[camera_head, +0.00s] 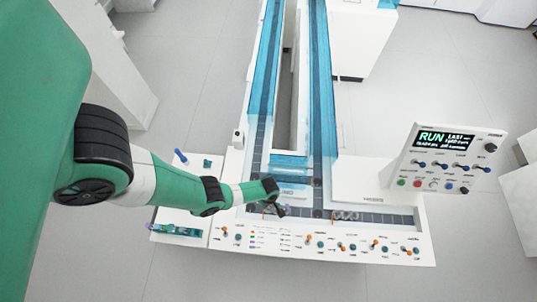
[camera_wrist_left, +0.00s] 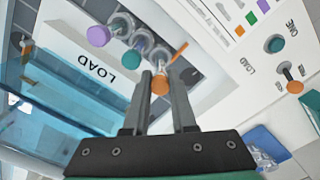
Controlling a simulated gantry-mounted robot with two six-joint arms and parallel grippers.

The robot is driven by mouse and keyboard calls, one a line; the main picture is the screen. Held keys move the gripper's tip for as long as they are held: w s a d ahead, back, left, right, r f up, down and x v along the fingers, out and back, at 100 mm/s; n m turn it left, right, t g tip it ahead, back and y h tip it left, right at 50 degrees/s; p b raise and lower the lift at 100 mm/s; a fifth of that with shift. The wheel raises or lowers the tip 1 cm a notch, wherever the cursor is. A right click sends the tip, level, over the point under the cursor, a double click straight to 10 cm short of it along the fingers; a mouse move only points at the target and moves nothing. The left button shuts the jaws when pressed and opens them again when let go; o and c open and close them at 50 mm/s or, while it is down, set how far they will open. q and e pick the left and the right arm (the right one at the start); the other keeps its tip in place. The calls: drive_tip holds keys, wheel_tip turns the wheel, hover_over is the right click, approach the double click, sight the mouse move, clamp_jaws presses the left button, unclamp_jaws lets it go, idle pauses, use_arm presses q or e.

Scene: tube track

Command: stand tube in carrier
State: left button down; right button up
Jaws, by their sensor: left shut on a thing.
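My left gripper (camera_head: 279,209) is over the front track near the LOAD label. In the left wrist view, its fingers (camera_wrist_left: 163,82) are closed around a tube with an orange cap (camera_wrist_left: 160,85); its lower part is hard to make out. A grey carrier (camera_head: 345,215) sits on the track to the right in the head view. My right gripper is not in view.
A small rack with capped tubes (camera_head: 178,230) lies at the front left. Orange and teal switches (camera_head: 320,244) line the front panel. Blue clear track covers (camera_head: 320,90) run to the back. A RUN display (camera_head: 446,139) stands at the right.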

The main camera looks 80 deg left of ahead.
use_arm(q)
drive_tip(key=c, duration=0.7)
unclamp_jaws()
drive_tip(key=shift+o, duration=0.2)
drive_tip(key=shift+r, duration=0.1)
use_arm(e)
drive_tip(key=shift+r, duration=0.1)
